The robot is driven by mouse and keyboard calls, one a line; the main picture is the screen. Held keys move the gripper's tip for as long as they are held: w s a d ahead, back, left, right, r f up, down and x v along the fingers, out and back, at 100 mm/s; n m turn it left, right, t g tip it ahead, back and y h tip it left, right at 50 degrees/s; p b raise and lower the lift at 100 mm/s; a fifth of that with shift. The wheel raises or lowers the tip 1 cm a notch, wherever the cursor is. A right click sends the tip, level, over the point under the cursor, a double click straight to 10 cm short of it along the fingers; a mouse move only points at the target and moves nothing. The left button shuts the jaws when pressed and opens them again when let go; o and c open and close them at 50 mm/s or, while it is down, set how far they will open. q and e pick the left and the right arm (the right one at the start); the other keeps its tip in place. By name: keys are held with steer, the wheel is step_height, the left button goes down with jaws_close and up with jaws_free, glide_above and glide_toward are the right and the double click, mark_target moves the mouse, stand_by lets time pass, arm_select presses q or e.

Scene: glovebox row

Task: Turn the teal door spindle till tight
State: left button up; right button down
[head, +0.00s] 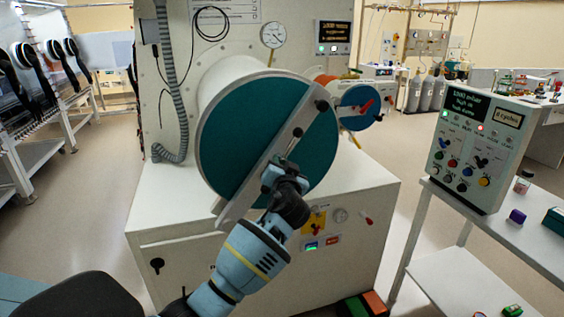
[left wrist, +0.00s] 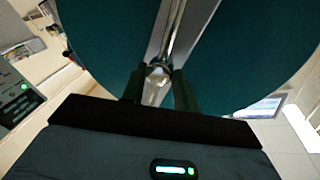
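The teal round door (head: 240,125) closes the front of a white cylinder on a tall cabinet, with a pale bar (head: 262,155) slanting across it. The teal door spindle (head: 297,132) is a slim metal handle with dark knobs, lying along that bar. My left gripper (head: 278,176) is at the lower part of the handle. In the left wrist view the two dark fingers (left wrist: 158,90) stand close on either side of the shiny metal rod and seem shut on it. The exact contact is hard to see. My right gripper is not in view.
A smaller blue door (head: 360,107) with a red handle is behind on the right. A control box (head: 480,150) stands on a white side table (head: 480,225) with small items. A gauge (head: 273,35) is above the door.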

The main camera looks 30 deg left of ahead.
arm_select(q)
steer(key=shift+x, duration=1.2)
jaws_close()
